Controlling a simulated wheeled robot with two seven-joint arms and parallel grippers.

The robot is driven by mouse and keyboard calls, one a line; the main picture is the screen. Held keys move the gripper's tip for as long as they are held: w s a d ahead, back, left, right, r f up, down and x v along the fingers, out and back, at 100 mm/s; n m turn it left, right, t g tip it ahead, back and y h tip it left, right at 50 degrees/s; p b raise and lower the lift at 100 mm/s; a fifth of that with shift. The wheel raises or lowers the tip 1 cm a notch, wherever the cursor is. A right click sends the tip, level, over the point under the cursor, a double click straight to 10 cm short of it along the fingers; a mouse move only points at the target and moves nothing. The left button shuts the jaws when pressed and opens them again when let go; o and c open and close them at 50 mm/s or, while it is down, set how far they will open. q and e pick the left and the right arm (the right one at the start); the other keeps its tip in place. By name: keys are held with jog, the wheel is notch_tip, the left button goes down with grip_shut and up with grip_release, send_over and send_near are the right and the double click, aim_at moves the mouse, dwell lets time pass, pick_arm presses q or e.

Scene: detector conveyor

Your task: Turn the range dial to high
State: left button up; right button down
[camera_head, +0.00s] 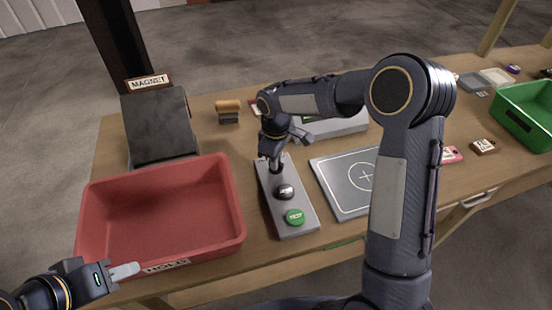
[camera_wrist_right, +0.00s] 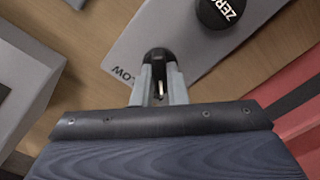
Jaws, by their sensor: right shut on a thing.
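The grey control panel (camera_head: 297,220) lies on the table with a black button (camera_head: 284,191) and a green button (camera_head: 295,216). In the right wrist view the panel (camera_wrist_right: 150,40) bears the word LOW beside a black dial (camera_wrist_right: 158,56), and the black button reads ZERO (camera_wrist_right: 220,12). My right gripper (camera_wrist_right: 160,85) is shut on the dial, with a finger on each side. In the head view my right gripper (camera_head: 273,163) is at the panel's far end and mostly hides the dial. My left gripper (camera_head: 125,271) is at the red bin's front edge; its finger gap is unclear.
A red bin (camera_head: 225,235) stands left of the panel, with a dark block labelled MAGNET (camera_head: 158,125) behind it. A grey plate with a circle mark (camera_head: 340,190) lies right of the panel. A green bin (camera_head: 525,125) stands at the far right.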

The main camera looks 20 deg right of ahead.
jog(key=c, duration=1.4)
grip_release()
jog(key=shift+c, duration=0.2)
notch_tip(320, 180, up, 8)
jog(key=shift+f+b, duration=0.25)
jog(key=shift+b, duration=0.1)
jog(key=shift+r, duration=0.2)
